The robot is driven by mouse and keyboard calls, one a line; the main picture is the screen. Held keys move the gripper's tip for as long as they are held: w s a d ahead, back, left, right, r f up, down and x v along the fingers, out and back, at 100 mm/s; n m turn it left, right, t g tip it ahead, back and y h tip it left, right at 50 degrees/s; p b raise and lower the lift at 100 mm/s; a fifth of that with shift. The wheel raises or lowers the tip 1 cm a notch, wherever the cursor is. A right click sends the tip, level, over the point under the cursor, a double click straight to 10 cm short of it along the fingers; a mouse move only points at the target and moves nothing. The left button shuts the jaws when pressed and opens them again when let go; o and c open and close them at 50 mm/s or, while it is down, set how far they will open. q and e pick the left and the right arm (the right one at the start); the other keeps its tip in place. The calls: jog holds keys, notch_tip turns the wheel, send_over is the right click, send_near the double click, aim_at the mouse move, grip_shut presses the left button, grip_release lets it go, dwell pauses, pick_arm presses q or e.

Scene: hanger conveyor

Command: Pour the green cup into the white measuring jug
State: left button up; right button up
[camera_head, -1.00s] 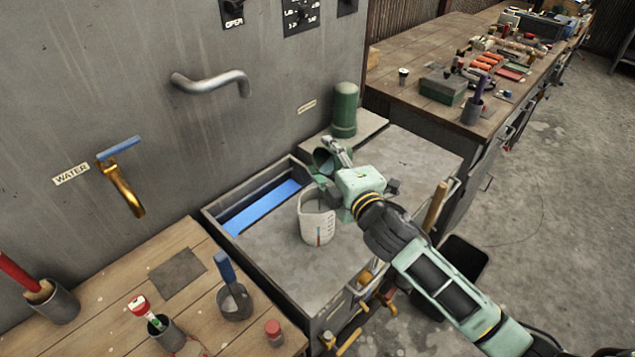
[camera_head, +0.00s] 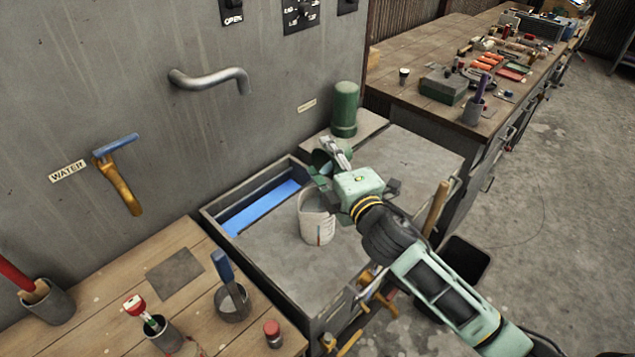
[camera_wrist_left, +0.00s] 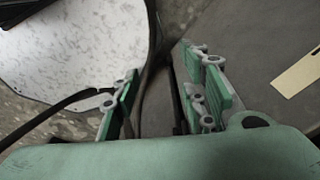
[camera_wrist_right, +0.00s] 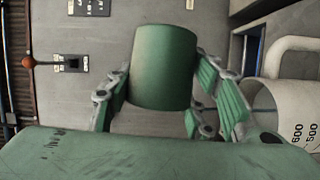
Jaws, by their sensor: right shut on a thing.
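The green cup (camera_head: 320,160) is in my right gripper (camera_head: 334,167), above and just behind the rim of the white measuring jug (camera_head: 317,226). In the right wrist view the cup (camera_wrist_right: 165,68) sits between the two fingers, and its axis lies about crosswise to the jug's, so it is strongly tilted. The jug (camera_wrist_right: 285,112) stands upright, with its mouth and number marks showing at the right of that view. I cannot see any stream or what is in the cup. My left gripper (camera_wrist_left: 160,95) is open and empty, seen only in the left wrist view.
The jug stands on a grey sink top (camera_head: 275,248) with a blue-lined slot (camera_head: 262,208) behind-left. A green canister (camera_head: 345,108) stands at the back. A wooden table (camera_head: 160,260) with tool cups lies left. A bent pipe (camera_head: 212,77) and water tap (camera_head: 120,180) project from the wall.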

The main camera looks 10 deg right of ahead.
jog(key=shift+r, duration=0.2)
jog(key=m+p, duration=0.1)
jog(key=p, duration=0.2)
jog(key=r+m+g+p, duration=0.1)
jog(key=p, duration=0.2)
jog(key=d+r+m+p, duration=0.1)
jog(key=p, duration=0.2)
jog(key=shift+w+m+g, duration=0.25)
jog(key=shift+m+g, duration=0.05)
jog(key=shift+f+m, duration=0.25)
jog(key=shift+m, duration=0.05)
jog(key=r+m+g+p, duration=0.1)
jog(key=p, duration=0.3)
jog(key=shift+w+d+r+m+y, duration=0.1)
jog(key=shift+w+m+y, duration=0.05)
jog(key=shift+m+y, duration=0.2)
jog(key=shift+d+f+m+g, duration=0.1)
jog(key=shift+f+m+g, duration=0.1)
jog(key=shift+m+g, duration=0.15)
jog(key=shift+m+g+y, duration=0.25)
jog(key=shift+m+y, duration=0.2)
jog(key=shift+m, duration=0.25)
